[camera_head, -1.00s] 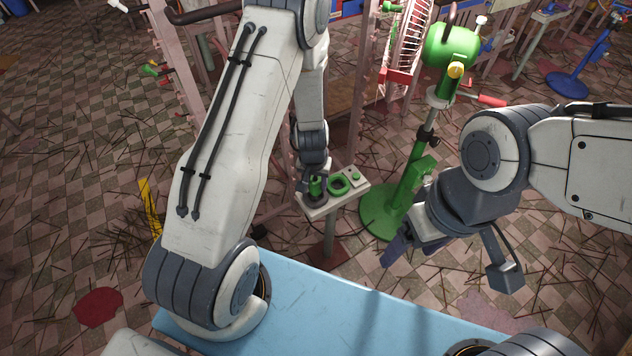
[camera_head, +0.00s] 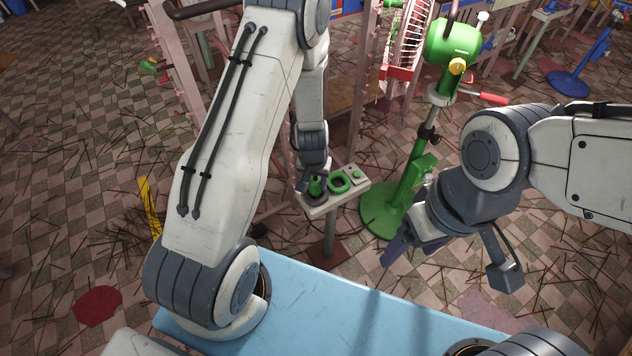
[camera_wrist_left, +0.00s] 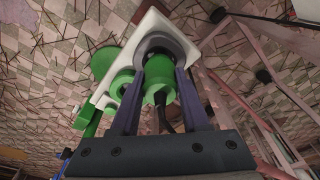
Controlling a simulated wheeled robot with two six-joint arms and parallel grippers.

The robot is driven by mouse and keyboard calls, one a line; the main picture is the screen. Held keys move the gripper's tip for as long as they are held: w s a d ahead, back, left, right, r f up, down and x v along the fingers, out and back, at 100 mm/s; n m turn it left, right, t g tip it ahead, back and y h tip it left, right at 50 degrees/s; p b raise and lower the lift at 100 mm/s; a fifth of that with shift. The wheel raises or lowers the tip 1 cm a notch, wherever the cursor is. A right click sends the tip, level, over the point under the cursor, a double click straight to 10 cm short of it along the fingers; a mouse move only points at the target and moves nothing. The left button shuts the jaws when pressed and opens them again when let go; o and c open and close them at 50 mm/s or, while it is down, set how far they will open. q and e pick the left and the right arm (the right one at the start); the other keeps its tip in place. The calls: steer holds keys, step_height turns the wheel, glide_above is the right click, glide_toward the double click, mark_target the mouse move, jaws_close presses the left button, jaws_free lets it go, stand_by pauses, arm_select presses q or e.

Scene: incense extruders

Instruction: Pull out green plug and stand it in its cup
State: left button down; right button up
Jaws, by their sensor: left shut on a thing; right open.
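The green plug (camera_wrist_left: 159,82) is between the two dark fingers of my left gripper (camera_wrist_left: 160,78), which is shut on it. In the head view the plug (camera_head: 315,186) shows small, below my left gripper (camera_head: 313,182). A grey round cup (camera_wrist_left: 172,43) sits on the pale stand, right at the plug's far end; it also shows in the head view (camera_head: 316,198). I cannot tell whether the plug's end is inside the cup or just above it. My right gripper (camera_head: 402,250) is open and empty, off to the right.
A green ring (camera_head: 340,183) sits beside the cup on the small pale stand (camera_head: 356,190). The green extruder (camera_head: 408,165) stands just right of it. A pink rack rises behind my left arm. A blue surface (camera_head: 330,305) lies in front; sticks litter the floor.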

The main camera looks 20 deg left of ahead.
arm_select(q)
steer(key=shift+f+b, duration=0.85)
steer(key=shift+f, duration=0.15)
steer(key=shift+c, duration=1.6)
jaws_free()
steer(key=shift+r, duration=0.1)
